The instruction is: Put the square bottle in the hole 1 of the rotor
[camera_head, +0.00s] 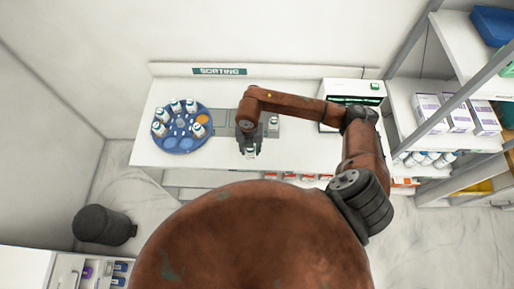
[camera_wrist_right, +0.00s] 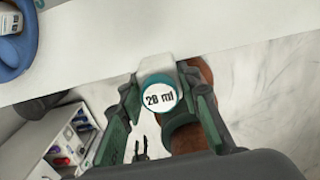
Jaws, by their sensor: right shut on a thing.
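My right gripper (camera_head: 250,148) is over the front part of the white table, to the right of the rotor. In the right wrist view the gripper (camera_wrist_right: 158,105) is shut on a bottle (camera_wrist_right: 159,96) with a teal-rimmed cap marked "20 ml"; its white shoulder shows square corners. The blue round rotor (camera_head: 181,146) sits on the left of the table, with several white bottles standing in it and one orange spot (camera_head: 202,119) near its upper right. A piece of the rotor (camera_wrist_right: 14,52) shows at the upper left of the wrist view. Hole numbers are too small to read.
A grey plate (camera_head: 223,118) lies right of the rotor, partly behind my right arm. A white device (camera_head: 358,87) stands at the table's back right. Shelves with boxes (camera_head: 459,115) stand at the right. A dark bin (camera_head: 101,226) is on the floor at left.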

